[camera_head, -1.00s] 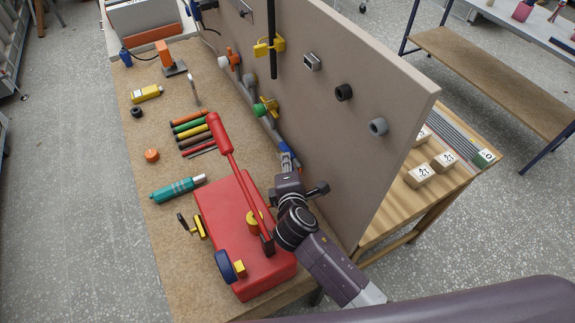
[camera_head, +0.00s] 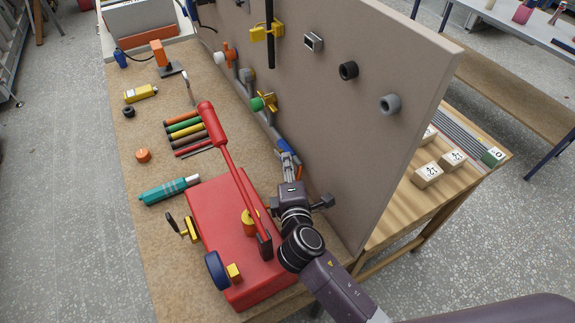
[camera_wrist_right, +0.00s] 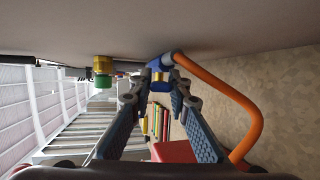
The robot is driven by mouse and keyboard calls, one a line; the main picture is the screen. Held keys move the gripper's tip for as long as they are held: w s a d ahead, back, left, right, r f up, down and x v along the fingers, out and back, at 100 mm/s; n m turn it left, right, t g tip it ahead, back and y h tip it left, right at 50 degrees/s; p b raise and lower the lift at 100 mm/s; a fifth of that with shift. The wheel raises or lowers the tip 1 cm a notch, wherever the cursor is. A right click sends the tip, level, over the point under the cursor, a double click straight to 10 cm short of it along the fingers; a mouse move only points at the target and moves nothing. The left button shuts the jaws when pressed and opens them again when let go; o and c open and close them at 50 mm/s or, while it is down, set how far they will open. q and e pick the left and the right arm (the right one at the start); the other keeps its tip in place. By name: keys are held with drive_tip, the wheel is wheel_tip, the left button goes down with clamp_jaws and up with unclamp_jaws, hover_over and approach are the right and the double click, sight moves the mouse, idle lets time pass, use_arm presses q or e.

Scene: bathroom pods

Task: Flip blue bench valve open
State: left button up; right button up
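The blue valve (camera_head: 284,146) sits on the grey pipe along the foot of the upright panel. My right gripper (camera_head: 288,160) is close in front of it and partly covers it. In the right wrist view the blue valve body (camera_wrist_right: 159,86) shows beyond and between the spread fingers of the right gripper (camera_wrist_right: 158,102). The fingers are open with nothing held between them. A bent orange handle (camera_wrist_right: 218,82) runs from the valve and passes outside the right-hand finger. A bit of orange (camera_head: 298,172) shows beside the gripper in the head view. My left gripper is not in view.
The grey panel (camera_head: 385,155) stands close on the right. A green and yellow valve (camera_head: 264,102) is farther along the pipe. Coloured rods (camera_head: 188,130) lie on the bench.

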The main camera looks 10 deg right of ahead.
drive_tip(key=o, duration=0.4)
drive_tip(key=shift+c, duration=0.2)
drive_tip(key=v, duration=0.7)
drive_tip(key=shift+s, duration=0.3)
drive_tip(key=shift+c, duration=0.3)
